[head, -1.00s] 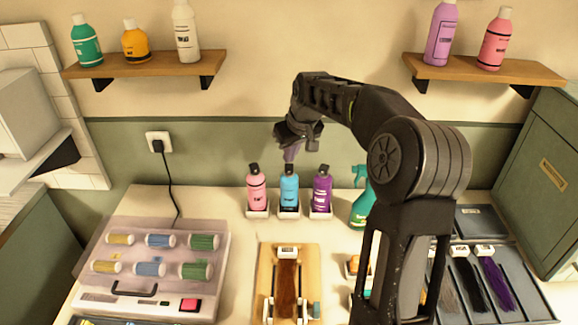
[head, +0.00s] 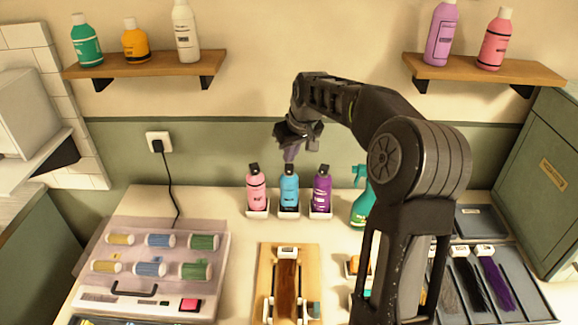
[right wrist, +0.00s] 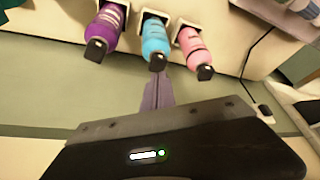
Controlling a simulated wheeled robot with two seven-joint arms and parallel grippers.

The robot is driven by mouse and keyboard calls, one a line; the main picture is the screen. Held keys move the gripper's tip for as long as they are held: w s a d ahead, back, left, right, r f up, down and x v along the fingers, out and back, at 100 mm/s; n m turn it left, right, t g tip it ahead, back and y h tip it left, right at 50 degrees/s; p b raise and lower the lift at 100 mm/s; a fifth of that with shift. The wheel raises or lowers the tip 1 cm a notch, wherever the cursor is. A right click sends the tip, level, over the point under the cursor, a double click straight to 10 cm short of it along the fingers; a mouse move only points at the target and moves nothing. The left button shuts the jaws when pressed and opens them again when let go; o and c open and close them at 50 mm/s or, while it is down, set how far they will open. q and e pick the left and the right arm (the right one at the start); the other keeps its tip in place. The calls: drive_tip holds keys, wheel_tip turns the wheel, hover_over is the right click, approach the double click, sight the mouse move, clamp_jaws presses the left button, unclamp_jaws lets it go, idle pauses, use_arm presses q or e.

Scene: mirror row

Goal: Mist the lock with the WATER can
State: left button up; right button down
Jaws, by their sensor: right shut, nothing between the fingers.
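Three spray cans stand upright in white holders at the back of the counter: pink (head: 256,190), blue (head: 289,188) and purple (head: 322,189). Their labels are too small to read, so I cannot tell which is WATER. A dark brown lock (head: 287,287) lies on a wooden board (head: 265,285) at the front middle. My right gripper (head: 291,153) is shut and empty, its fingertips just above the blue can's black cap. In the right wrist view the fingers (right wrist: 158,88) point toward the blue can (right wrist: 155,38). My left gripper is out of view.
A green spray bottle (head: 361,205) stands right of the cans, partly behind my right arm. A case of spools (head: 150,262) is at left. A tray of hair swatches (head: 510,275) is at right. Two wall shelves (head: 150,65) (head: 480,70) hold bottles.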

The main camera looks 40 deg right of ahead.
sight(289, 167)
drive_tip(key=shift+f+b, duration=0.8)
drive_tip(key=shift+f, duration=0.15)
drive_tip(key=shift+f+b, duration=0.95)
drive_tip(key=shift+f, duration=0.2)
drive_tip(key=shift+r, duration=0.15)
wheel_tip(289, 167, up, 3)
drive_tip(key=p, duration=0.2)
drive_tip(key=shift+p, duration=0.4)
drive_tip(key=r+p, duration=0.2)
drive_tip(key=r, duration=0.1)
drive_tip(key=shift+s+a, duration=0.15)
drive_tip(key=shift+a, duration=0.05)
drive_tip(key=shift+d+r+p, duration=0.15)
drive_tip(key=shift+r+p, duration=0.35)
drive_tip(key=shift+r, duration=0.1)
drive_tip(key=shift+w, duration=0.2)
